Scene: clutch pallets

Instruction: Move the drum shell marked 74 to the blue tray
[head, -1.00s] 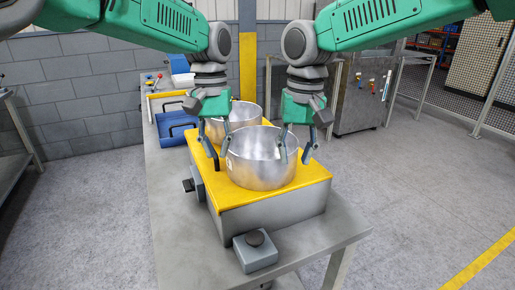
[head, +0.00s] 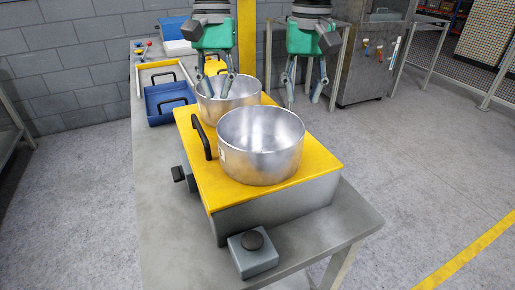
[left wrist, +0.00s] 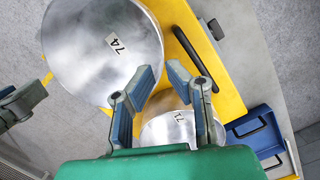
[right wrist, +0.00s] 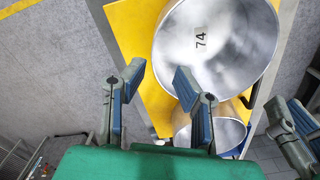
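The drum shell marked 74 (head: 262,160) is an open silver drum standing upright on the yellow-topped stand. Its 74 label shows in the left wrist view (left wrist: 90,65) and the right wrist view (right wrist: 225,60). A second drum shell (head: 230,112), marked 71 in the left wrist view (left wrist: 165,132), stands behind it. The blue tray (head: 155,112) lies on the bench left of that drum. My left gripper (head: 216,90) is open and empty in front of or over the second drum's rim; depth is unclear. My right gripper (head: 303,92) is open and empty, right of that drum.
The yellow-topped stand (head: 315,165) has a black handle at its left. A grey button box (head: 252,262) sits on the bench's (head: 165,225) near end. A yellow-edged tray (head: 158,70) lies behind the blue one.

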